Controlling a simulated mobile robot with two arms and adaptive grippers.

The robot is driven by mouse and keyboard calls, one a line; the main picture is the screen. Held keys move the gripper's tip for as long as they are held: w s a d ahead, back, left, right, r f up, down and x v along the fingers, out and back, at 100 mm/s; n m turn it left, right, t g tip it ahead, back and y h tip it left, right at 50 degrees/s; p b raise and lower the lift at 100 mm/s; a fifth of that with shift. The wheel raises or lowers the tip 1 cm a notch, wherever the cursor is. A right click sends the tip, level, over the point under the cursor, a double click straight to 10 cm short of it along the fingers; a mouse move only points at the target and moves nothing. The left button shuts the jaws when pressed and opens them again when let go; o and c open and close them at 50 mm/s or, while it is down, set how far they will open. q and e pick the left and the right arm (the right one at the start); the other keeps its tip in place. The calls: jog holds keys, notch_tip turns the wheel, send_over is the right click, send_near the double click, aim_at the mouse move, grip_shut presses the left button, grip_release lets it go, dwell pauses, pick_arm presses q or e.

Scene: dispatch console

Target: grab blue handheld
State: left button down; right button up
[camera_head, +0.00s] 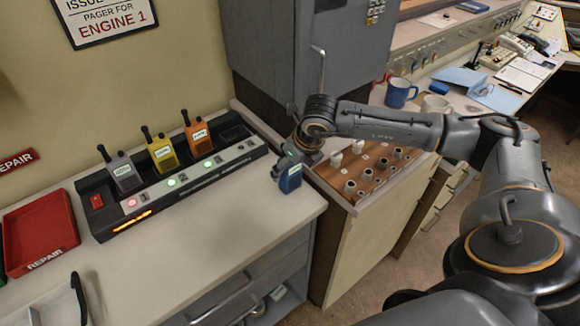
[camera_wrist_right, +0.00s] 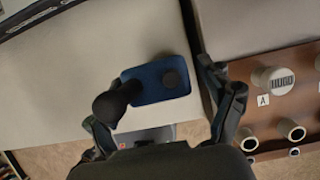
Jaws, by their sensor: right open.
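The blue handheld (camera_head: 290,179) stands upright on the grey counter near its right edge, with a pale label on its front. My right gripper (camera_head: 292,160) is open and sits right over it, hiding its top. In the right wrist view the blue handheld (camera_wrist_right: 160,88) shows from above, with its dark antenna and round knob, between the two spread fingers of my right gripper (camera_wrist_right: 163,100). I cannot tell whether a finger touches it. My left gripper is not in view.
A black charger rack (camera_head: 160,190) holds grey (camera_head: 122,172), yellow (camera_head: 162,154) and orange (camera_head: 197,135) handhelds; its right slot looks empty. A red repair tray (camera_head: 40,237) is at left. A brown pegboard (camera_head: 365,175) with white pegs is beside the counter. The front counter is clear.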

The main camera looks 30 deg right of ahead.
jog(key=shift+x, duration=0.85)
jog(key=shift+d+r, duration=0.1)
jog(key=shift+r, duration=0.05)
jog(key=c, duration=1.5)
